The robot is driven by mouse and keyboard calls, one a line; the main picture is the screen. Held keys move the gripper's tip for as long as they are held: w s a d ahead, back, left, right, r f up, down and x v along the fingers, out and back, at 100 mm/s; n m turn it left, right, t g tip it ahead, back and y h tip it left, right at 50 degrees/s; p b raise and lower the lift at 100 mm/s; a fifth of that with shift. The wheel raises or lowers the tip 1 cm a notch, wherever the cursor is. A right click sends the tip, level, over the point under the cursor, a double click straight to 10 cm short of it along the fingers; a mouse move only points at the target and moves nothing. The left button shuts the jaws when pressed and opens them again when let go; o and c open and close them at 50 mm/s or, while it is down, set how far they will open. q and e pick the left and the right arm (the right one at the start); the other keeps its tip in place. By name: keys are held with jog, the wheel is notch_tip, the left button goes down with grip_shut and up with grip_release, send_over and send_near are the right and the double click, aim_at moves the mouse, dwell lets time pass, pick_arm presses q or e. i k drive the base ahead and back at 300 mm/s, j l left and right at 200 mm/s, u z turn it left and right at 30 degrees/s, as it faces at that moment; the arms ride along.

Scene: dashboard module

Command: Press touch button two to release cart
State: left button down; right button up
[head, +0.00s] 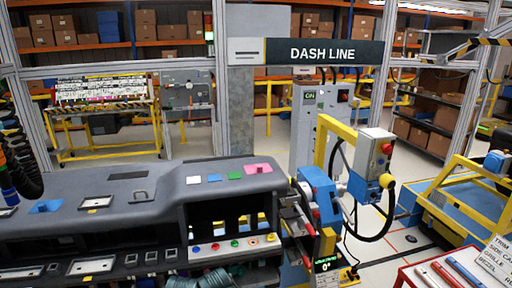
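Neither of my grippers shows in the head view. A dark grey dashboard module (150,215) fills the lower left. A row of small round coloured buttons (234,243) runs along its front, below a dark opening. I see no readable number on them, so I cannot tell which is touch button two. A blue and grey machine on a yellow frame (322,200) stands at the dashboard's right end. It carries a grey box (370,155) with a red button (387,148) and a yellow-collared button (386,181). A yellow and blue cart (450,207) stands at the right.
White, blue, green and pink pads (258,168) lie on the dashboard top. A red-edged table (415,276) with tools and a label card is at lower right. A grey cabinet (310,125) stands below the DASH LINE sign (323,52). Open floor lies between machine and cart.

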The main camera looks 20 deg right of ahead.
aim_at(386, 181)
jog(key=l+z, duration=0.15)
jog(key=z, duration=1.4)
